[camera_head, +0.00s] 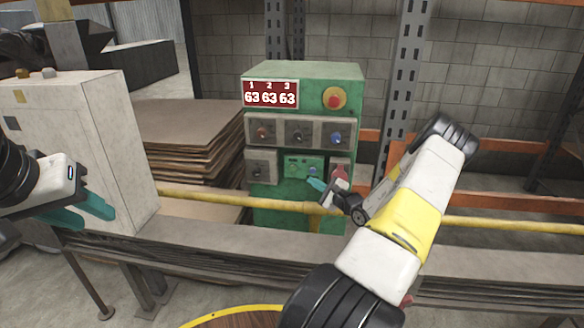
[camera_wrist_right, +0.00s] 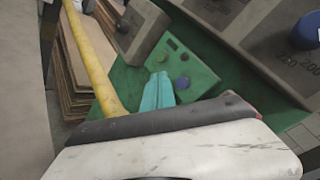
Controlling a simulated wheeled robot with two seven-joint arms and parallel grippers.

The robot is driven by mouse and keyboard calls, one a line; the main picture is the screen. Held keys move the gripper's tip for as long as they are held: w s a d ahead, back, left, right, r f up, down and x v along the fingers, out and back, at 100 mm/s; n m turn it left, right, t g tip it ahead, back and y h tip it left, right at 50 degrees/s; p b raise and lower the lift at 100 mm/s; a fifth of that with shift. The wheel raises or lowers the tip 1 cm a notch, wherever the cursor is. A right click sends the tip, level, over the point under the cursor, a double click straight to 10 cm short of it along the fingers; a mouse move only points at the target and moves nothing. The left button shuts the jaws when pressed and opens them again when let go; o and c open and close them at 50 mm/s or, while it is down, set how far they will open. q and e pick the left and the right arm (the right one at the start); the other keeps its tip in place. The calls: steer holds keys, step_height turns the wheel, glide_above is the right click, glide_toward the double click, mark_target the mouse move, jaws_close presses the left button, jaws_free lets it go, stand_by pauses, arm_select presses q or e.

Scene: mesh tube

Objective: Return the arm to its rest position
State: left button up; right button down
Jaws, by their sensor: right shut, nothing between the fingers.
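My right arm (camera_head: 390,225) reaches from the lower middle toward the green control cabinet (camera_head: 349,94). My right gripper (camera_head: 314,183) is in front of the cabinet's lower green panel (camera_head: 296,164). In the right wrist view its teal fingers (camera_wrist_right: 158,90) are together, with nothing between them, close to the small green panel (camera_wrist_right: 189,62) with its buttons. I cannot tell whether the tips touch the panel. My left gripper (camera_head: 88,208) hangs at the left in front of the pale box; I cannot tell whether its teal fingers are open.
The cabinet has a red display (camera_head: 270,94) reading 63 63 63, a red button (camera_head: 334,98) and several knobs. A yellow rail (camera_head: 235,199) crosses in front. A pale box (camera_head: 105,130) stands at left, beside stacked brown sheets (camera_head: 190,130). A grey post (camera_head: 406,70) stands right.

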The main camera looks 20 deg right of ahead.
stand_by(0.3)
steer(key=s+a+r+n+g+y, duration=0.1)
steer(key=a+r+n+g+y, duration=0.2)
steer(key=a+r+n, duration=0.4)
steer(key=s+a+r+n+g+y, duration=0.1)
steer(key=a+r+n+g+y, duration=0.3)
steer(key=a, duration=0.6)
steer(key=s+a+r+n+g, duration=0.4)
steer(key=s+a+r, duration=0.4)
steer(key=a, duration=0.2)
steer(key=s+a+r+n+g+h, duration=0.1)
steer(key=s+a+r+n+h, duration=0.15)
steer(key=s, duration=0.35)
steer(key=s+a+r+n+g+h, duration=0.1)
steer(key=s+a+r+n+h, duration=0.15)
steer(key=s, duration=0.35)
steer(key=s+d+r+n+t+h, duration=0.1)
steer(key=s+d+r+n+h, duration=0.1)
steer(key=s, duration=0.4)
steer(key=s+d+r+n+t+h, duration=0.1)
steer(key=s+d+r+n+h, duration=0.1)
steer(key=s, duration=0.3)
steer(key=shift+s+r+t, duration=0.3)
steer(key=shift+s+r, duration=0.05)
steer(key=shift+r, duration=0.35)
